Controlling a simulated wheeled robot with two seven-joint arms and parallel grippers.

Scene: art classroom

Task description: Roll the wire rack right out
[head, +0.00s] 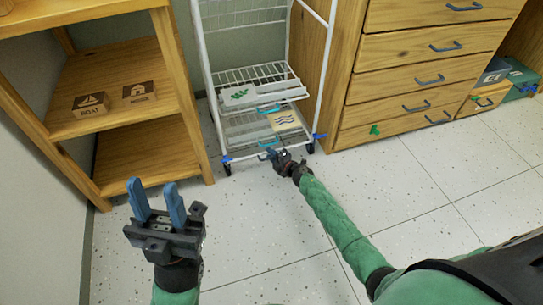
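The wire rack (212,75) is a tall white frame on dark casters, standing between a wooden shelf and a drawer cabinet. Its upper wire tray (285,91) juts forward and holds a card with a green leaf picture. A lower wire tray (240,129) holds a card with wavy lines. Both trays have light blue front handles. Blue tabs show at the front casters. My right gripper (270,153) is low at the rack's front, by the lower handle; its fingers are small, and contact is unclear. My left gripper (154,187) is open and empty, apart from the rack.
The wooden shelf (125,68) on the left holds two picture blocks, one marked BOAT. The drawer cabinet (402,73) stands close on the right, with a small green object at its lower front. Boxes sit farther right. The speckled floor (262,230) before the rack is clear apart from my arms.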

